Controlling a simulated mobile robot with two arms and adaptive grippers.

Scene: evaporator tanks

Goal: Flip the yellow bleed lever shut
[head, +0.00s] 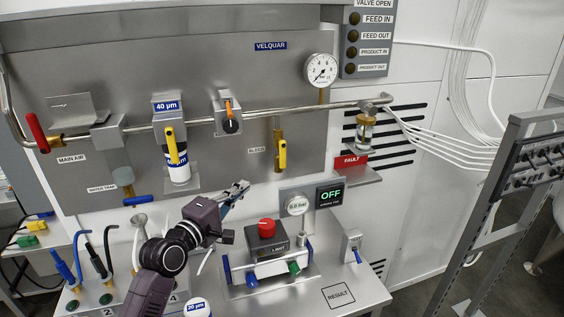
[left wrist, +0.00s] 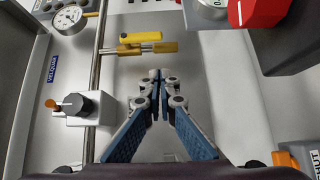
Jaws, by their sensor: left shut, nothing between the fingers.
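The yellow bleed lever (head: 282,155) hangs from a brass valve under the horizontal pipe, right of the BLEED label, and points down along its branch. In the left wrist view the lever (left wrist: 141,37) lies beside the brass valve body (left wrist: 150,47), roughly parallel to it, just beyond my fingertips. My left gripper (head: 239,187) is below and left of the lever in the head view, apart from it. In the left wrist view its fingers (left wrist: 160,76) are together with nothing between them. My right gripper is not in view.
A blue-labelled filter (head: 176,165) with another yellow lever and an orange-marked knob (head: 229,124) sit left of the bleed valve. A pressure gauge (head: 320,70) is above it. A box with a red knob (head: 266,228) stands on the bench below. The panel around the lever is clear.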

